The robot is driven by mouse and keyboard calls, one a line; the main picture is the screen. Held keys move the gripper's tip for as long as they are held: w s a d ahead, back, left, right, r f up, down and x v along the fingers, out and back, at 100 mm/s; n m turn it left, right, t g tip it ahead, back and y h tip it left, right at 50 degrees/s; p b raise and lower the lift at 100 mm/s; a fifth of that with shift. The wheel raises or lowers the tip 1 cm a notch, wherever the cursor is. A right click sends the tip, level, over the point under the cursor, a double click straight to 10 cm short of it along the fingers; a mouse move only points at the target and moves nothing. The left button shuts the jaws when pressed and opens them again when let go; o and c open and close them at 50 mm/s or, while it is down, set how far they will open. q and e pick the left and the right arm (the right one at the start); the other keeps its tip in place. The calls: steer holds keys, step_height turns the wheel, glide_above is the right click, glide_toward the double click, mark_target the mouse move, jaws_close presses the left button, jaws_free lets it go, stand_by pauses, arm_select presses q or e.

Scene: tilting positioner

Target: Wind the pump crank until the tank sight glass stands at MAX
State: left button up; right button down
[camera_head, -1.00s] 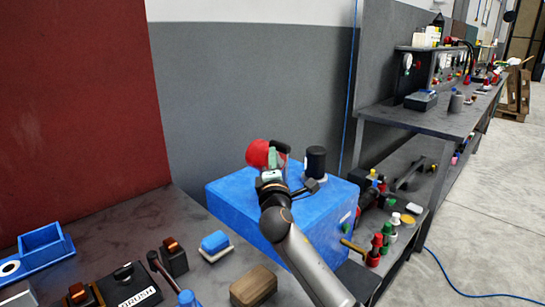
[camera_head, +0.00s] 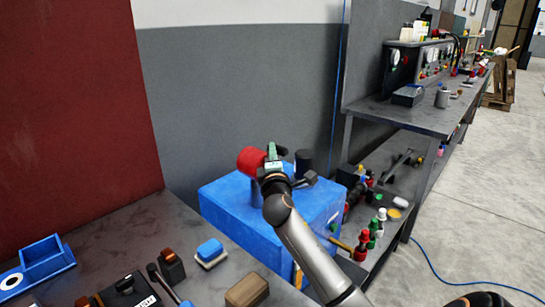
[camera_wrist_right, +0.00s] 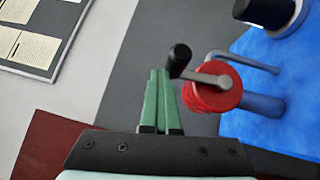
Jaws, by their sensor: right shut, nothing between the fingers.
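The pump is a blue box (camera_head: 225,210) with a red drum (camera_head: 252,160) on a post at its top. In the right wrist view the red drum (camera_wrist_right: 214,92) carries a grey crank arm (camera_wrist_right: 205,77) ending in a black handle (camera_wrist_right: 180,60). My right gripper (camera_head: 272,155) is over the box beside the drum. In the wrist view its green fingers (camera_wrist_right: 159,75) are shut and empty, just left of the black handle; I cannot tell whether they touch it. My left gripper is not in view. I cannot make out a sight glass or MAX mark.
A black cylinder (camera_head: 303,160) stands on the blue box behind my gripper. The near bench (camera_head: 120,230) holds a blue tray (camera_head: 45,258), a blue-topped block (camera_head: 210,250) and a brown block (camera_head: 247,288). A shelf at right holds several coloured bottles (camera_head: 376,228).

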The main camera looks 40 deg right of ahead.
steer(key=b+v, duration=0.1)
steer(key=v, duration=1.1)
steer(key=shift+s, duration=0.2)
steer(key=shift+a, duration=0.1)
